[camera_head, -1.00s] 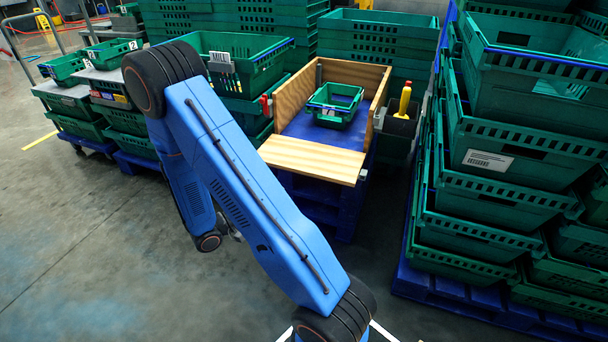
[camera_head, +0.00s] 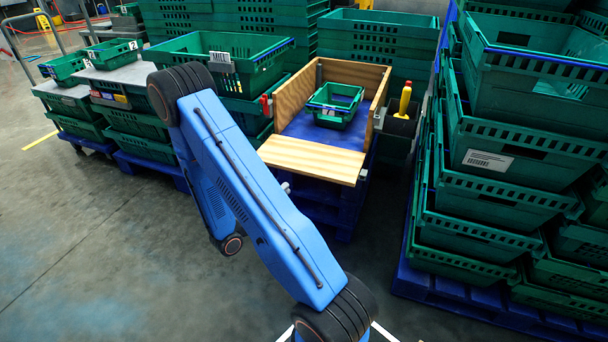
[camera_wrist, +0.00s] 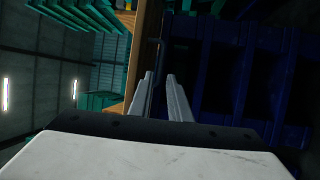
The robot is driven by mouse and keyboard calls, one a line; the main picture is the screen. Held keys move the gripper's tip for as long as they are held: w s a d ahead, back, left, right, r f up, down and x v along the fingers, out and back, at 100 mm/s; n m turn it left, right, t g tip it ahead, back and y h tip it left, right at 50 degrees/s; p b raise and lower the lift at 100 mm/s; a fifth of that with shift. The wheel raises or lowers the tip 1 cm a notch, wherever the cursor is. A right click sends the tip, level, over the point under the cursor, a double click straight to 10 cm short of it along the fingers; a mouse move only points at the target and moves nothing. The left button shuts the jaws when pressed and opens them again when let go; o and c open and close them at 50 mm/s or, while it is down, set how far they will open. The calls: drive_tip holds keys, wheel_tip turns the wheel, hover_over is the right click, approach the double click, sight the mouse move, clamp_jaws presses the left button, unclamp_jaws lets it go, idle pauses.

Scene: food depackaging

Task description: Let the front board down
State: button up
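The wooden front board (camera_head: 312,158) is at the near end of the wooden-walled box. It is folded outward, its face up and its far edge near the blue floor (camera_head: 318,130). In the wrist view a wooden strip (camera_wrist: 145,50), apparently a board edge, runs past the fingers. My gripper (camera_wrist: 159,74) shows two pale fingers with a narrow empty gap between them. In the head view my arm hides most of it; a small grey tip shows just below the board's left part. I cannot tell whether it touches the board.
A small green crate (camera_head: 335,103) sits in the box. A yellow-handled tool (camera_head: 404,100) stands at the box's right and a red clip (camera_head: 265,105) at its left. Stacked green crates (camera_head: 495,165) rise close on the right. Open floor (camera_head: 90,250) lies front left.

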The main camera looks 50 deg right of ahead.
sight(304, 173)
drive_tip(key=d, duration=0.3)
drive_tip(key=d+r, duration=0.1)
drive_tip(key=d, duration=0.3)
drive_tip(key=d+r, duration=0.1)
drive_tip(key=d, duration=0.3)
drive_tip(key=shift+d, duration=0.25)
drive_tip(key=shift+c, duration=0.3)
clamp_jaws()
